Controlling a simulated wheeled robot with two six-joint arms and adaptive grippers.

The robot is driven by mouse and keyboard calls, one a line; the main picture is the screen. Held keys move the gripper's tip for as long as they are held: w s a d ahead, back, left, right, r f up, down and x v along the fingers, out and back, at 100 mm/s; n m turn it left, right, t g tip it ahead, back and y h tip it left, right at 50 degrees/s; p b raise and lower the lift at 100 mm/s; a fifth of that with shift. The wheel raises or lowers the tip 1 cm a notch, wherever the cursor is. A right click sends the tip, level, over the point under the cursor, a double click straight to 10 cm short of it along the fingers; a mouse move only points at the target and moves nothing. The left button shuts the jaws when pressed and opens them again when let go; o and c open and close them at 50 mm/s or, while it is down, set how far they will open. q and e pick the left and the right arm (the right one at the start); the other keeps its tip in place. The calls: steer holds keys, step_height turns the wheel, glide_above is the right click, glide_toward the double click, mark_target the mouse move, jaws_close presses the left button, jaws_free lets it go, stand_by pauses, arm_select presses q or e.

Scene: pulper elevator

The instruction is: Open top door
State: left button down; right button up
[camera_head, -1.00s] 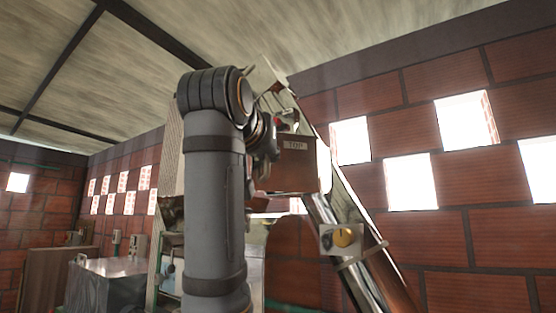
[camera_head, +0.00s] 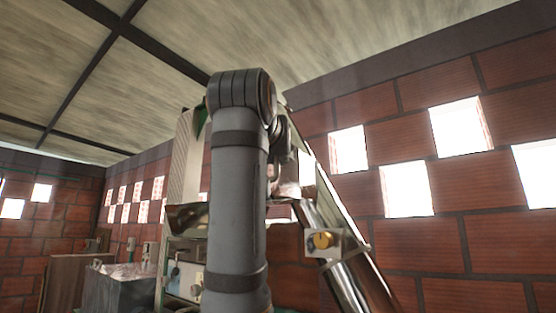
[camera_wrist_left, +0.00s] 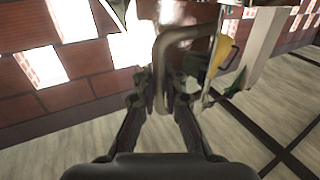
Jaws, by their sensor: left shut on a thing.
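In the left wrist view my left gripper (camera_wrist_left: 162,92) is shut on a bent metal handle (camera_wrist_left: 160,55), with its fingers on both sides of the bar. Bright, shiny metal beside the handle is washed out, so the door's edges are hard to make out. In the head view my left arm stands upright in front of the machine and hides most of the top door and the gripper. Only a small pale part of the top housing (camera_head: 306,168) shows right of my arm. The "TOP" label cannot be read now. My right gripper is in neither view.
A metal bin (camera_head: 118,288) stands at the lower left. A brick wall (camera_head: 440,250) with bright openings is behind.

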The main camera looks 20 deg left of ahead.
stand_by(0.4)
arm_select(q)
steer(key=c, duration=1.9)
jaws_free()
steer(key=shift+o, duration=0.9)
steer(key=shift+s+a, duration=0.15)
steer(key=shift+s, duration=0.2)
steer(key=s+d, duration=0.2)
steer(key=s, duration=0.9)
steer(key=shift+s, duration=0.4)
